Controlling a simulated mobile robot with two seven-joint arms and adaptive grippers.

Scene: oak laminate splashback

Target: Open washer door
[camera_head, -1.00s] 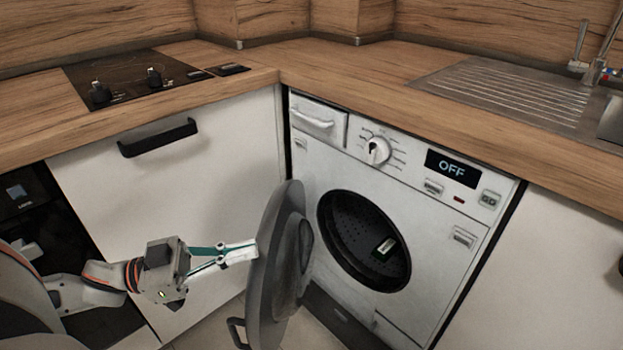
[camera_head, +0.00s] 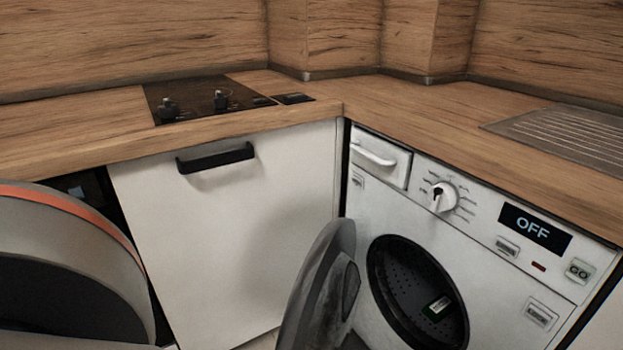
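The white washer (camera_head: 395,207) stands under the counter at the right, its display reading OFF. Its round grey door (camera_head: 324,290) is swung wide open to the left, roughly square to the front; its lower part is cut off by the frame edge. The dark drum opening (camera_head: 412,292) is exposed, with a small pale-and-green item (camera_head: 437,308) inside. A large, near part of my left arm shows at the lower left. Neither of my grippers is in view.
A white cabinet front (camera_head: 235,240) with a black handle (camera_head: 215,158) is left of the washer. A wooden counter (camera_head: 400,112) runs above, with a black hob (camera_head: 207,98) at left and a metal drainer (camera_head: 575,132) at right.

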